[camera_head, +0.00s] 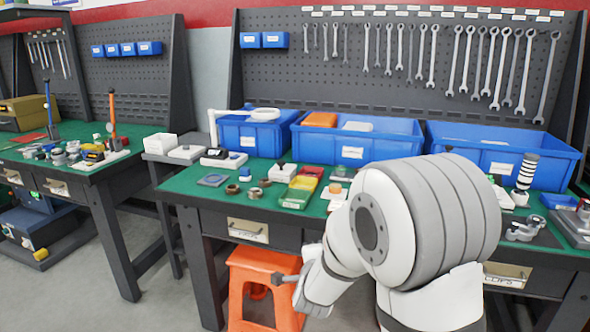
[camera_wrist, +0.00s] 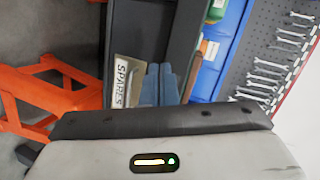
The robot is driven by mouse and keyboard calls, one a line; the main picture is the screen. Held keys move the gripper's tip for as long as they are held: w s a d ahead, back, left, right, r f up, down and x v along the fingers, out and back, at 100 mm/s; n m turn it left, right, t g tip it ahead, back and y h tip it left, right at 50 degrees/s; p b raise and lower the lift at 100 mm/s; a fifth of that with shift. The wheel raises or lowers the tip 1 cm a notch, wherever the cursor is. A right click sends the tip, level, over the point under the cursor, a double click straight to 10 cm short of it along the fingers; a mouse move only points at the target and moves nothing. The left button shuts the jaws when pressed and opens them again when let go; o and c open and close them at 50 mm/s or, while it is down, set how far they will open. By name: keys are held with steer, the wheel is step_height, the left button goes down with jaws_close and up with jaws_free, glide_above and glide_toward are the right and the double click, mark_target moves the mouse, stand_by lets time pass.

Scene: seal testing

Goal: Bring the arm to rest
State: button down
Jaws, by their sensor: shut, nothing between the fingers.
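My arm is folded low in front of the green-topped workbench (camera_head: 215,200) in the head view. My gripper (camera_head: 278,281) is at the lower middle, below the bench top and in front of the orange stool. In the wrist view the two blue-grey fingers of my gripper (camera_wrist: 160,72) lie side by side, shut with nothing between them. A drawer label reading SPARES (camera_wrist: 122,80) shows just left of the fingers there. My arm hides part of the bench front and top.
The orange stool (camera_head: 250,265) stands under the bench, close to my gripper; it also shows in the wrist view (camera_wrist: 62,75). Blue bins (camera_head: 370,133) line the bench back below hanging wrenches (camera_head: 500,65). Small parts lie on the bench. A second bench (camera_head: 90,173) stands left.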

steer(key=s+d+r+n+g+y+p, duration=0.25)
steer(key=s+r+n+g+p, duration=0.35)
steer(key=s+r+n+p, duration=0.75)
steer(key=s+d+r+n+g+p, duration=0.1)
steer(key=s+d+r+g+p, duration=0.1)
steer(key=s+r, duration=0.3)
steer(key=s+d+r+n+g+p, duration=0.2)
steer(key=s+r, duration=0.4)
steer(key=s, duration=0.6)
steer(key=shift+d+r+g+p, duration=0.3)
steer(key=shift+d+g+p, duration=0.45)
steer(key=shift+g, duration=0.15)
steer(key=shift+h, duration=0.25)
